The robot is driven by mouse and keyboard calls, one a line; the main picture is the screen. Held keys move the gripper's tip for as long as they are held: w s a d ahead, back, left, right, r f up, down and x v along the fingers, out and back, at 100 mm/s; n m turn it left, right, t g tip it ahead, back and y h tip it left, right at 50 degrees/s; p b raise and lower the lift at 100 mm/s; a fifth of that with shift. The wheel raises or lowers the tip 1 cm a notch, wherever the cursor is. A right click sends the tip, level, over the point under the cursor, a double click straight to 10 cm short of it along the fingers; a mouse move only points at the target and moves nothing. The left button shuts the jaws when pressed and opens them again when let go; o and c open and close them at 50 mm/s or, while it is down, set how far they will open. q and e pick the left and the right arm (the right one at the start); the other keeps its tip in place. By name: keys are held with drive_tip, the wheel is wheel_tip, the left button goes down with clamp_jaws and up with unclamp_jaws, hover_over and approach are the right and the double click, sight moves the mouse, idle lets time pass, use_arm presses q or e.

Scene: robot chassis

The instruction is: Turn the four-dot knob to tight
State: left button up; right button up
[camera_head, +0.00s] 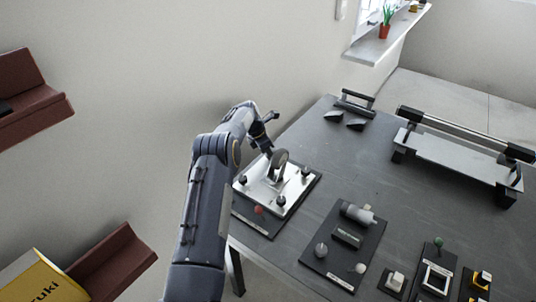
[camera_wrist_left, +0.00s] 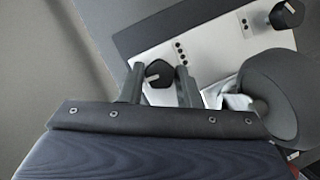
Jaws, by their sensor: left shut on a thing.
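The four-dot knob (camera_wrist_left: 158,73) is black with a pale pointer line and sits on a light metal plate (camera_wrist_left: 215,52), beside a row of small black dots. My left gripper (camera_wrist_left: 158,88) has one finger on each side of this knob and is shut on it. In the head view my left gripper (camera_head: 268,150) reaches the far edge of the plate (camera_head: 263,194), and the knob is hidden there. Another black knob (camera_wrist_left: 287,15) stands at the upper right of the wrist view, near fewer dots. My right gripper is not in view.
A grey wheel (camera_head: 281,158) stands upright on the plate, close to my left gripper. Other black knobs (camera_head: 280,201) are at the plate's corners. A dark board (camera_head: 318,262) with a grey cylinder lies to the right. The middle of the table (camera_head: 375,170) is clear.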

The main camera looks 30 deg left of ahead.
use_arm(q)
drive_tip(key=shift+m+g+h, duration=0.3)
drive_tip(key=shift+m, duration=1.1)
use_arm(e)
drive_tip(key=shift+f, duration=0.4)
use_arm(q)
drive_tip(key=o, duration=1)
drive_tip(key=shift+c, duration=0.2)
